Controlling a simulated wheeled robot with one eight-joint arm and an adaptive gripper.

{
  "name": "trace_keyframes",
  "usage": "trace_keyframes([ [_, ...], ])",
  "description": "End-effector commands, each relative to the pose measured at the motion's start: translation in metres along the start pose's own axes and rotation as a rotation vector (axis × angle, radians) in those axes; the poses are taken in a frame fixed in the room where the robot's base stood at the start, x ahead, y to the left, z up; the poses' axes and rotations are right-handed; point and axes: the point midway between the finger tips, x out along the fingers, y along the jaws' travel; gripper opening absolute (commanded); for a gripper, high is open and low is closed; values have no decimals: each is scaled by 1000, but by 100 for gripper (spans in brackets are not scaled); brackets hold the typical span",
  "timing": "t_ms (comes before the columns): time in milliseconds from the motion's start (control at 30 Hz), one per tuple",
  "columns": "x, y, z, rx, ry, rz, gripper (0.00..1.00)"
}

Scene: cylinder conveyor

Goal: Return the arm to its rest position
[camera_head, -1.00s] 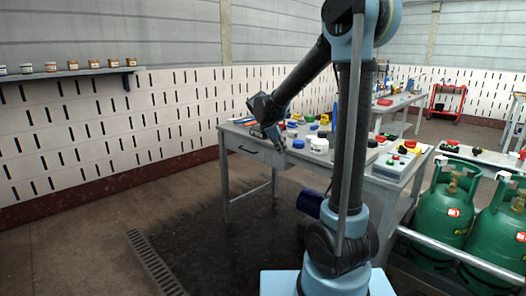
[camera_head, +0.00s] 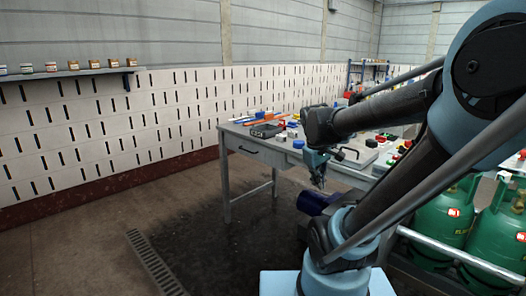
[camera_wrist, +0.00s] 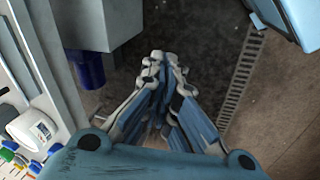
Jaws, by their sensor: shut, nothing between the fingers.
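My gripper (camera_head: 318,184) hangs pointing down at the front edge of the work table, to the right of the table's middle in the head view. In the wrist view my gripper (camera_wrist: 164,62) has its fingertips together, shut and empty, above the dark floor. My arm reaches from the right side of the head view across to the left and covers the right part of the table.
The work table (camera_head: 262,160) holds small coloured items and a grey device (camera_head: 266,131). A dark blue cylinder (camera_wrist: 88,70) is near the table. Green gas bottles (camera_head: 446,215) stand right behind a rail. The floor at left is clear, with a grate (camera_head: 152,262).

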Motion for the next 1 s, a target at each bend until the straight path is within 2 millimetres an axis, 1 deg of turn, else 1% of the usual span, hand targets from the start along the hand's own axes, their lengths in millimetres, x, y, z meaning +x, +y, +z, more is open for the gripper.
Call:
trace_keyframes([
  [33,4,-6,13,51,4,-12,0],
  [200,16,-30,47,237,18,-60,0],
  [300,24,-44,64,345,25,-89,0],
  [433,35,-60,81,463,31,-121,0],
  [500,39,-67,87,511,32,-133,0],
  [633,44,-74,93,565,35,-149,0],
  [1000,46,-76,94,581,35,-153,0],
])
